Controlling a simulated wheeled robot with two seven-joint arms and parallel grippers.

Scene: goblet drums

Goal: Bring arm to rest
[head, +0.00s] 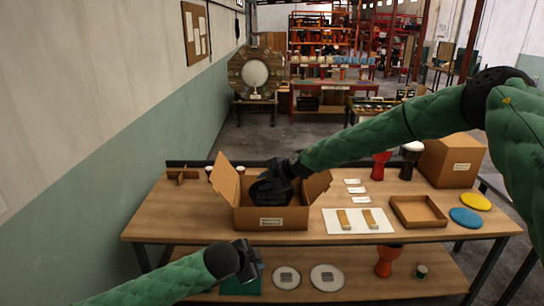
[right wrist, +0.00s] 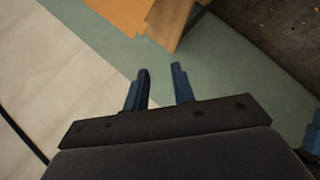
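My right arm reaches in from the right in the head view. Its dark gripper (head: 268,187) is over or partly inside the open cardboard box (head: 270,218), in front of the far flap; its fingertips are hard to make out there. In the right wrist view the two blue fingers of the right gripper (right wrist: 160,86) stand apart with nothing between them. My left gripper (head: 258,267) is low, in front of the table's front edge, above the lower shelf. Its fingers are too small and dark to judge.
The table (head: 150,222) also bears a white board (head: 330,222) with two tan blocks, an empty tray (head: 419,211), yellow (head: 476,201) and blue (head: 466,218) discs, goblet drums (head: 380,165) and a closed box (head: 452,161). Round discs (head: 327,278) lie on the lower shelf.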

